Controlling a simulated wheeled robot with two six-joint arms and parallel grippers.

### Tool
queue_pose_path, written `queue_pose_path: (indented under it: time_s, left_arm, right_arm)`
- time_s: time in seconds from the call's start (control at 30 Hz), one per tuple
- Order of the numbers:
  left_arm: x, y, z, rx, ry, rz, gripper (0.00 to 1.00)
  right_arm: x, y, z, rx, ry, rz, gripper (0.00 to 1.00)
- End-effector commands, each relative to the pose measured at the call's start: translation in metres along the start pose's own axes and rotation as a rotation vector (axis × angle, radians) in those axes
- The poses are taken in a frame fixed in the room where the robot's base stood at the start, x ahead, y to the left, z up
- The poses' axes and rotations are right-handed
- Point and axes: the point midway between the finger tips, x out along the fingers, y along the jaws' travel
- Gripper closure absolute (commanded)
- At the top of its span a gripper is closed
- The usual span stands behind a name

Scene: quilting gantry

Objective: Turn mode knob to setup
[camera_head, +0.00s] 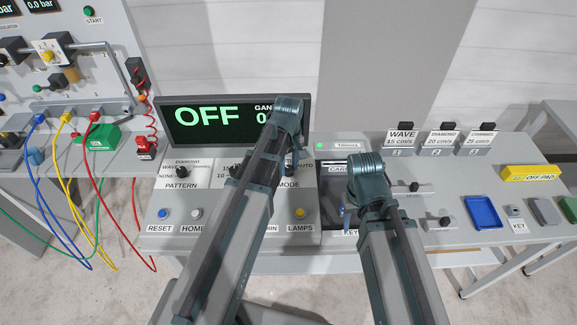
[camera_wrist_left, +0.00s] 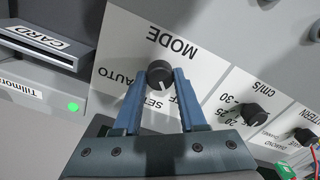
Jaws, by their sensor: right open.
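The mode knob (camera_wrist_left: 159,74) is a round black knob on the white MODE label plate in the left wrist view. Its white pointer line faces down in that view, toward the OFF and SETUP lettering, which the fingers partly cover. AUTO is printed to the left of it. My left gripper (camera_wrist_left: 159,80) has one blue finger on each side of the knob, and the knob fills the space between the tips. In the head view my left gripper (camera_head: 292,160) hides the knob. My right gripper (camera_head: 346,214) is open and empty above the panel near the KEY label.
The display (camera_head: 215,117) reads OFF. The speed knob (camera_wrist_left: 258,114) and pattern knob (camera_wrist_left: 305,136) stand beside the mode knob. A card slot (camera_wrist_left: 45,45) is on its other side. A yellow lamps button (camera_head: 300,213) and a blue tray (camera_head: 484,213) are on the console.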

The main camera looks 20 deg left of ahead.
Motion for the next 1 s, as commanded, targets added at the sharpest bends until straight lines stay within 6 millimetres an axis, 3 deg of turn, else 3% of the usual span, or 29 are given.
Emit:
queue_pose_path:
  time_s: [0.03, 0.2, 0.57, 1.0]
  left_arm:
    - [0.0, 0.0, 0.0, 0.0, 0.0, 0.0, 0.72]
    - [0.0001, 0.0, 0.0, 0.0, 0.0, 0.0, 1.0]
    - [0.0001, 0.0, 0.0, 0.048, 0.0, 0.0, 1.0]
    - [0.0001, 0.0002, 0.0001, 0.381, 0.0, 0.0, 1.0]
  right_arm:
    - [0.0, 0.0, 0.0, 0.0, 0.0, 0.0, 0.49]
    - [0.0001, 0.0, 0.0, 0.0, 0.0, 0.0, 0.49]
    - [0.0001, 0.0, 0.0, 0.0, 0.0, 0.0, 0.49]
    - [0.0001, 0.0, 0.0, 0.0, 0.0, 0.0, 0.49]
